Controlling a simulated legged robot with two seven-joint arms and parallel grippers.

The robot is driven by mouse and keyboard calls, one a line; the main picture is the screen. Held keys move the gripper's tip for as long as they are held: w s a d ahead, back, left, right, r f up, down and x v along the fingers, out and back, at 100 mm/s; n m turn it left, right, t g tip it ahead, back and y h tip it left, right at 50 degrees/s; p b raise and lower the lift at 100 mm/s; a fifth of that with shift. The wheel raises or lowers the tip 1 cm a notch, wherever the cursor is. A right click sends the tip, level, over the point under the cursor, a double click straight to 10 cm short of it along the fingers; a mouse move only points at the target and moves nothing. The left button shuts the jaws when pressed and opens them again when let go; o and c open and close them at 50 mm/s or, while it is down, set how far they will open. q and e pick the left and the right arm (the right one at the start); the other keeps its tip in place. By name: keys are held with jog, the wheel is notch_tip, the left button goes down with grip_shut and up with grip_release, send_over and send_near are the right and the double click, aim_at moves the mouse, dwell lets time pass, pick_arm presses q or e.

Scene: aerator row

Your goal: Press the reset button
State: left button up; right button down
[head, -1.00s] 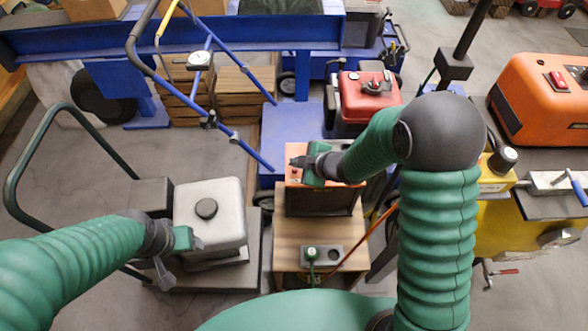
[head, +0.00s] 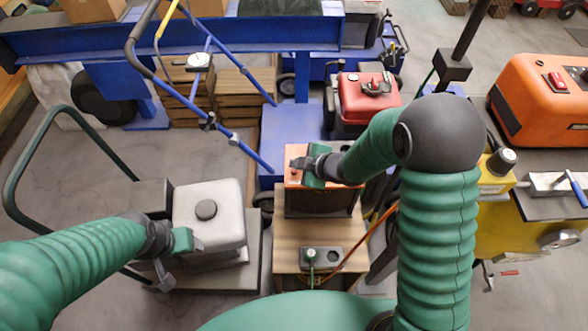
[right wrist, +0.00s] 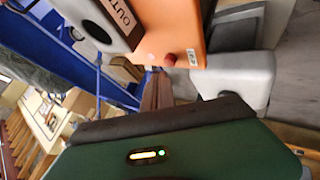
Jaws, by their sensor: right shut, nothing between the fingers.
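An orange box (head: 345,197) with a dark front stands on a wooden stand in the head view. In the right wrist view the orange box (right wrist: 185,22) shows part of a dark label with "OUT" and a small red button (right wrist: 168,57) beside a small pale sticker. My right gripper (head: 298,163) is shut and empty, just over the left part of the box top. In the right wrist view its dark fingers (right wrist: 157,90) point towards the edge by the red button; I cannot tell whether they touch. My left gripper (head: 198,244) is beside a grey canister; its opening is unclear.
The grey canister (head: 208,215) stands on a cart at left. A small panel (head: 322,257) with a green knob lies on the wooden stand (head: 290,235). A red can (head: 368,95) is behind the box, and a blue frame (head: 250,35) crosses the back. Yellow equipment (head: 510,235) stands right.

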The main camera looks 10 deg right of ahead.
dwell(0.7)
jog(key=shift+f, duration=0.35)
jog(key=shift+f+b, duration=0.5)
jog(key=shift+b, duration=0.1)
dwell(0.4)
jog(key=shift+r, duration=0.15)
jog(key=shift+s+r+p, duration=0.1)
jog(key=shift+r+p, duration=0.7)
jog(key=shift+p, duration=0.1)
notch_tip(320, 180, up, 5)
jog(key=p, duration=0.5)
